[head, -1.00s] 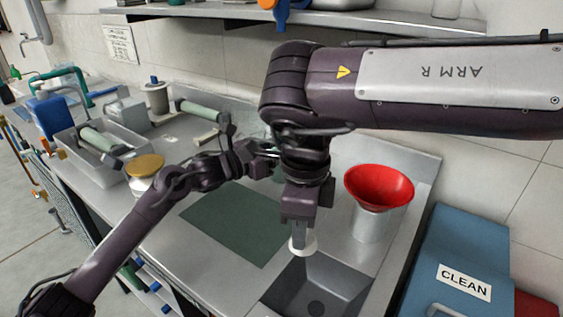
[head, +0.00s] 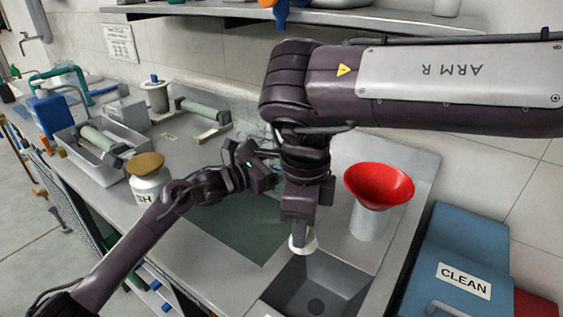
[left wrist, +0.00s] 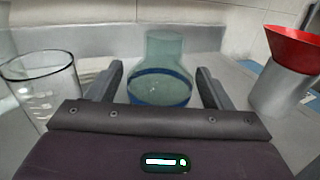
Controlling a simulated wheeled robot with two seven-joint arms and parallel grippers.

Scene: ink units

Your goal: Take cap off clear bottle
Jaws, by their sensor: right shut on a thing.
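The clear bottle (left wrist: 160,65), greenish glass with a dark blue band of liquid low down, stands upright in the left wrist view; no cap shows on its neck. My left gripper (left wrist: 160,88) is open, with a finger on either side in front of it; I cannot tell whether they touch it. In the head view the bottle is mostly hidden by my arms. My right gripper (head: 301,234) points down, shut on a white round cap (head: 302,246) above the sink's back edge, apart from the bottle.
The sink (head: 315,293) lies below the right gripper. A red funnel (head: 379,183) sits on a grey cylinder (head: 369,223) to the right. A glass beaker (left wrist: 40,85) stands left of the bottle. A green mat (head: 235,228) and a gold-lidded jar (head: 146,166) lie leftward.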

